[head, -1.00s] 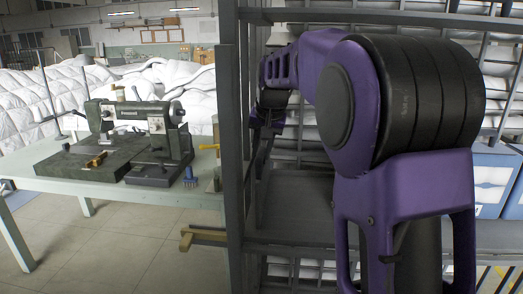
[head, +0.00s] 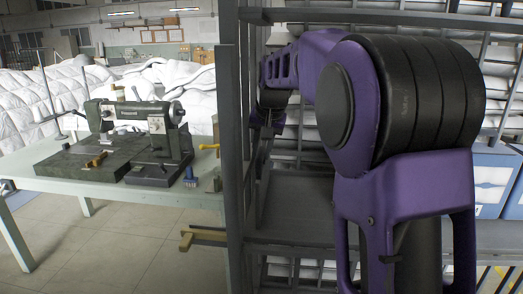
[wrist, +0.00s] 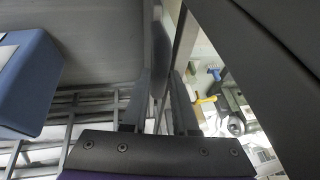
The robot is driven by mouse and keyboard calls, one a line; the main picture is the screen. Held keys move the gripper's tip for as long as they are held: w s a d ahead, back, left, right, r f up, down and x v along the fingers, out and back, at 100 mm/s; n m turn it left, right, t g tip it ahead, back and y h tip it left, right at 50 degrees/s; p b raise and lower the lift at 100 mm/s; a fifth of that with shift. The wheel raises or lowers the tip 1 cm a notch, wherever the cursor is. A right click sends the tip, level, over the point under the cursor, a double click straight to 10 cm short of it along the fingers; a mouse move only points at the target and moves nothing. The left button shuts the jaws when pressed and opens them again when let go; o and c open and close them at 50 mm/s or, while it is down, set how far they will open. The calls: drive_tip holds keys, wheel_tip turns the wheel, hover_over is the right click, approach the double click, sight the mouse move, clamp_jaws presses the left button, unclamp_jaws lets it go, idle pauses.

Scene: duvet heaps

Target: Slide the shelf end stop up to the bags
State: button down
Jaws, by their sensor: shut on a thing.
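The shelf end stop (wrist: 160,45) is a grey upright plate seen nearly edge-on in the wrist view. My gripper (wrist: 160,90) is shut on it, with one finger on each side. In the head view my gripper (head: 267,122) is small and dark, at the left end of the shelf, and the stop below it is hard to make out. A blue bag with a white label (wrist: 35,85) shows at the left of the wrist view. Blue bags (head: 490,178) also show at the right of the head view. A gap of bare shelf separates stop and bag.
The grey shelf board (head: 298,208) is bare between the stop and my arm. A dark rack post (head: 234,150) stands close at its left. A green table (head: 60,165) with a sewing machine (head: 140,135) stands beyond the post.

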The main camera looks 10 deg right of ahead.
idle(0.3)
drive_tip(key=s+d, duration=0.3)
drive_tip(key=d, duration=0.7)
drive_tip(key=s+d+p, duration=0.1)
drive_tip(key=s+d, duration=0.2)
drive_tip(key=d, duration=0.7)
drive_tip(key=shift+s+d, duration=0.15)
drive_tip(key=shift+s, duration=0.2)
drive_tip(key=c, duration=1)
unclamp_jaws()
drive_tip(key=shift+r, duration=0.1)
drive_tip(key=p+v, duration=0.3)
drive_tip(key=v, duration=1.4)
drive_tip(key=shift+r, duration=0.1)
